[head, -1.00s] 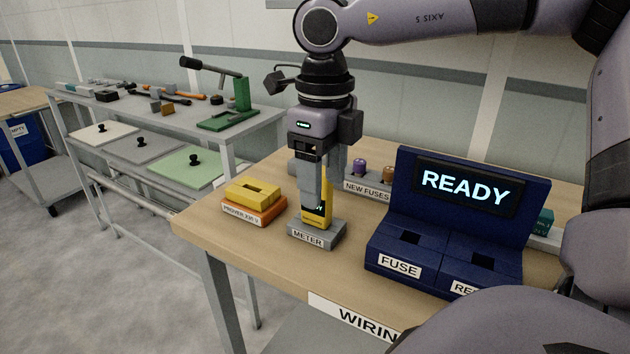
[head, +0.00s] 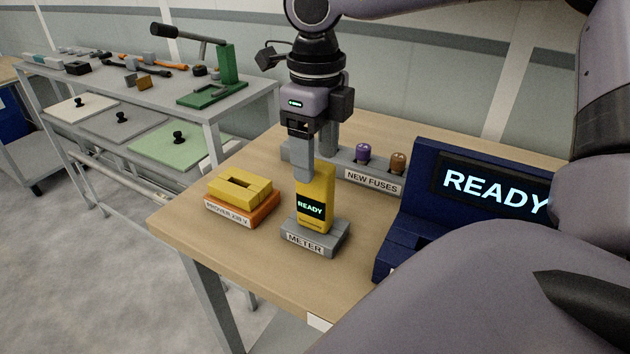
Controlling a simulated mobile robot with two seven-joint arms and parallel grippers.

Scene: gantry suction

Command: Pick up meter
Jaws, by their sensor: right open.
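The yellow meter (head: 313,215) stands upright in its grey holder (head: 328,242) labelled METER, near the front of the wooden table. Its dark display reads READY. My right gripper (head: 315,165) is open and points straight down at the meter's upper part. One grey finger is at the meter's top left, overlapping it in the picture; the other shows behind it. I cannot tell whether either finger touches the meter. My left gripper is not in view.
A yellow block on an orange base (head: 240,200) sits left of the meter. A grey NEW FUSES rack (head: 345,172) stands behind. A blue READY console (head: 430,195) is on the right. A grey bench (head: 215,105) with tools stands at the back left.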

